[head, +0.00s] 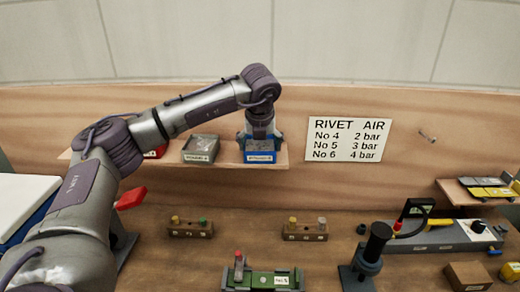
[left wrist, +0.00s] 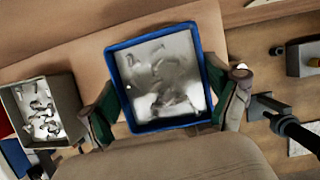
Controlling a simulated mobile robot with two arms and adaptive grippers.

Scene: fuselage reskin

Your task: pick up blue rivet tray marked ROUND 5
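The blue rivet tray (head: 260,157) stands on the wall shelf, with a white label on its front too small to read surely. In the left wrist view the tray's blue rim (left wrist: 165,128) surrounds a grey inside with blurred shapes. My left gripper (head: 260,134) reaches down over the tray from above. In the left wrist view its two fingers (left wrist: 162,92), with green pads, sit against opposite sides of the tray with no clear gap, so it looks shut on the tray. The tray appears still at shelf level. My right gripper does not show.
A grey tray (head: 200,150) with rivets stands left of the blue one. A red tray (head: 155,152) is partly hidden behind my left arm. The shelf (head: 229,160) ends just right of the blue tray. Below are wooden blocks (head: 305,232), a green fixture (head: 265,281) and a black-handled tool (head: 375,243).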

